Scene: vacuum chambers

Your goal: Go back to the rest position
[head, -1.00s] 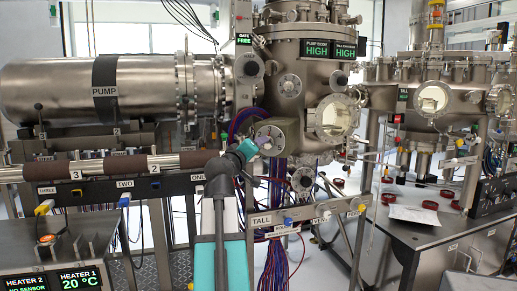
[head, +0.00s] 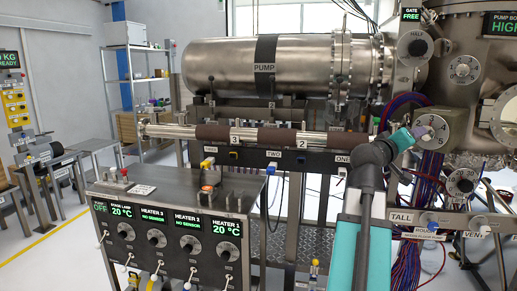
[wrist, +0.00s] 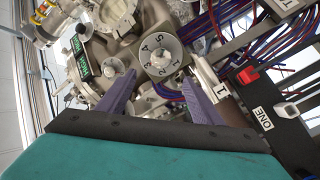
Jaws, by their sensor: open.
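My gripper (head: 418,131) is at the right of the head view, with my teal and dark grey arm below and left of it. In the wrist view its two purple fingers (wrist: 158,104) stand wide apart with nothing between them. Beyond them is a numbered dial (wrist: 163,56) on a metal block. The same dial (head: 432,129) shows just behind the gripper in the head view. I cannot tell whether the fingertips touch the block.
A heater console (head: 165,235) with knobs and displays stands at the lower left. The big steel PUMP cylinder (head: 230,75) lies behind a horizontal rod with brown sleeves (head: 262,138). Cables (head: 408,225) hang below the dial block. Open floor (head: 40,265) shows at the far left.

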